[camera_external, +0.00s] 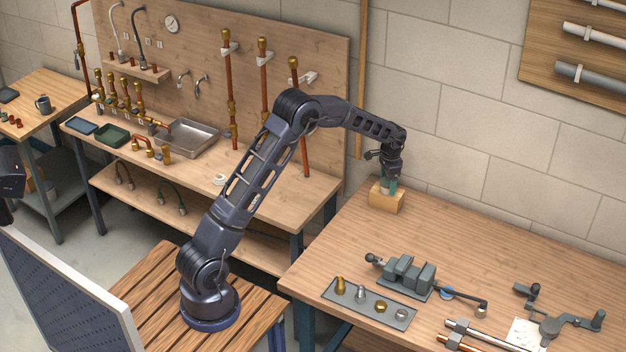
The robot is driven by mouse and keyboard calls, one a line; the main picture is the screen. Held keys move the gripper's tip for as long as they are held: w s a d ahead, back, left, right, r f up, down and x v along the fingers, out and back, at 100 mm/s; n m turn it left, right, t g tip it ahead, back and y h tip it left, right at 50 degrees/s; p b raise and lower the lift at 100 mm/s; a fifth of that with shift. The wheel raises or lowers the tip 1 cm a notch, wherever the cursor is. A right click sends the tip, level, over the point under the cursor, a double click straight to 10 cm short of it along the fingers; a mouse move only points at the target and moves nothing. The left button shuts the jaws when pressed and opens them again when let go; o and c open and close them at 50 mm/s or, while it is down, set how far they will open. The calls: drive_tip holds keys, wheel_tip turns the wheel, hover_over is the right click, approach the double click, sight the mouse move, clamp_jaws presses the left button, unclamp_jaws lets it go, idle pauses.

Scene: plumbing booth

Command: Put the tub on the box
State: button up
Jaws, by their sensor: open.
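A tan box (386,201) stands on the right workbench, near its back left corner by the wall. A small pale grey piece, apparently the tub (384,189), shows at the top of the box; it is partly hidden by my gripper. My gripper (390,186) points down right over the box, with its teal fingertips at the tub. It is open. The view is too small to tell whether the fingers touch the tub.
On the right workbench (345,242) stand a grey vise (409,276) and a tray (368,304) with several small fittings. Pipes and tools lie front right. The bench around the box is clear.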

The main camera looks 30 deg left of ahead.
sight(388, 181)
wheel_tip(388, 181, up, 10)
drive_tip(key=s+a+r+n+t, duration=0.1)
drive_tip(key=s+a+r+n, duration=0.1)
drive_tip(key=s+a+r, duration=0.9)
drive_tip(key=s+a+r+n+t, duration=0.1)
drive_tip(key=s+a+r+n, duration=0.1)
drive_tip(key=s+a+r, duration=0.65)
drive_tip(key=s+a+f+n+t, duration=0.1)
drive_tip(key=s+a, duration=0.1)
drive_tip(key=s, duration=0.9)
drive_tip(key=s+a+f+n, duration=0.1)
drive_tip(key=s+a+n, duration=0.1)
drive_tip(key=s, duration=0.8)
drive_tip(key=s+a+f+n+t, duration=0.1)
drive_tip(key=s+a+f+n, duration=0.1)
drive_tip(key=s, duration=0.9)
drive_tip(key=shift+s+a+t, duration=0.3)
